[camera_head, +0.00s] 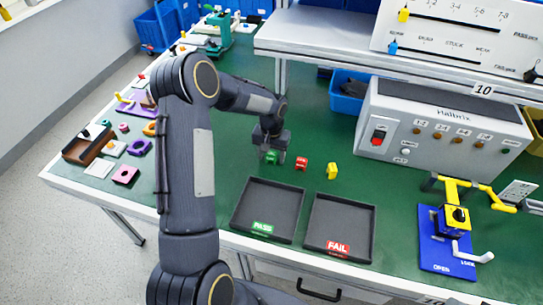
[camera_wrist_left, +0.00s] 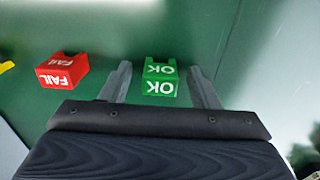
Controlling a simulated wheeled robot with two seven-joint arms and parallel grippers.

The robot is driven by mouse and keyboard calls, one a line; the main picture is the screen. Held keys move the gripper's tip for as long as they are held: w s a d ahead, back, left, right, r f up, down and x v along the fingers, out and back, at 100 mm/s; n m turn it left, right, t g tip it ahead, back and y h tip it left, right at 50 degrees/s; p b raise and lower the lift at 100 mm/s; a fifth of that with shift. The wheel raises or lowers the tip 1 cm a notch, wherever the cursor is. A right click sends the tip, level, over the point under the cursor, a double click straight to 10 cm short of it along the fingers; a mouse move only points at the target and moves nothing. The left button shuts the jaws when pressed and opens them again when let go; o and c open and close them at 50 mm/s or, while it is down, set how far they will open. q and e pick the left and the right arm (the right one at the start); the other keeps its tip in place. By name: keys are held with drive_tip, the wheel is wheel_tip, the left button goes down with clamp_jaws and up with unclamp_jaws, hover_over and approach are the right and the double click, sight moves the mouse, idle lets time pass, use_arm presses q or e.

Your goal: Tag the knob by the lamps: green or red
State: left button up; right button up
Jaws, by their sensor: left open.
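My left gripper (camera_head: 273,152) is open and low over the green table. In the left wrist view its fingers (camera_wrist_left: 161,85) stand one on each side of the green OK tag (camera_wrist_left: 160,84); I cannot tell whether they touch it. The green tag (camera_head: 271,158) is partly hidden in the head view. The red FAIL tag (camera_head: 301,163) lies to its right; it also shows in the left wrist view (camera_wrist_left: 62,72). The black knob (camera_head: 459,214) sits in a yellow fixture on a blue plate (camera_head: 432,253). The lamps (camera_head: 441,130) on the tester look dull amber. My right gripper is out of view.
The PASS tray (camera_head: 240,219) and FAIL tray (camera_head: 312,231) are empty at the front. A yellow block (camera_head: 332,171) lies right of the red tag. The grey tester box (camera_head: 387,155) stands behind. Coloured parts (camera_head: 125,175) are on the table's left.

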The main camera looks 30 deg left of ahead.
use_arm(q)
drive_tip(key=c, duration=1)
